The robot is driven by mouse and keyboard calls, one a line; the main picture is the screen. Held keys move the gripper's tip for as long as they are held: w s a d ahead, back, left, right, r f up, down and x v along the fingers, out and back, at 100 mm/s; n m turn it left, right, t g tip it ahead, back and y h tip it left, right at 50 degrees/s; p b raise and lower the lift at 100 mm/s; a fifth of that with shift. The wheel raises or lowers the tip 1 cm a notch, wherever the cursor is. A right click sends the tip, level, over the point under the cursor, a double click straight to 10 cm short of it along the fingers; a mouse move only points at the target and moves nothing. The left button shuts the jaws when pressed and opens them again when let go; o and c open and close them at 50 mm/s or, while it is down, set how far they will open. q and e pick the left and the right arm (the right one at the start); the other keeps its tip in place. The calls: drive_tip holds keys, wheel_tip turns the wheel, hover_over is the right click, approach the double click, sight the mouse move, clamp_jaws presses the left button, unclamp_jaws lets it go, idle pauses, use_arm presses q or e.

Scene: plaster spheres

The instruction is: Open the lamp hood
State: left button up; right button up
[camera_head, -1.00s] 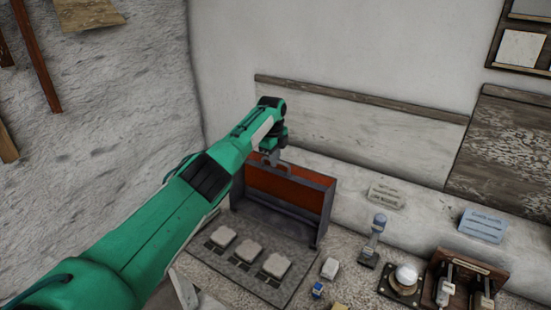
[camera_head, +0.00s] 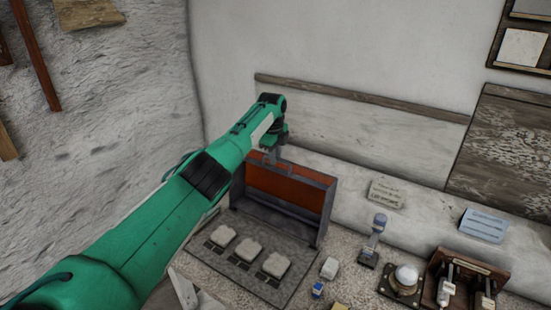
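The lamp hood (camera_head: 290,198) is a grey box-like cover with an orange-red inside. It stands tipped up at the back of a grey base plate (camera_head: 257,282), its inside facing the front. Three pale blocks (camera_head: 249,250) lie uncovered on the plate in front of it. My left arm reaches in from the left, and my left gripper (camera_head: 271,156) is at the upper edge of the hood, near its left part. The fingers are small and partly hidden, so I cannot tell whether they are open or touch the hood. My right gripper is not in view.
To the right stand a small grey-blue lever (camera_head: 373,240), a white dome on a dark plate (camera_head: 405,277) and a brown wooden switch stand (camera_head: 468,280). Small white and blue pieces (camera_head: 330,268) lie beside the plate. A wall rises close behind the hood.

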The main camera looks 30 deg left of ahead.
use_arm(q)
wheel_tip(320, 180, up, 13)
drive_tip(key=s+b, duration=0.1)
drive_tip(key=b, duration=0.3)
drive_tip(key=shift+s, duration=0.2)
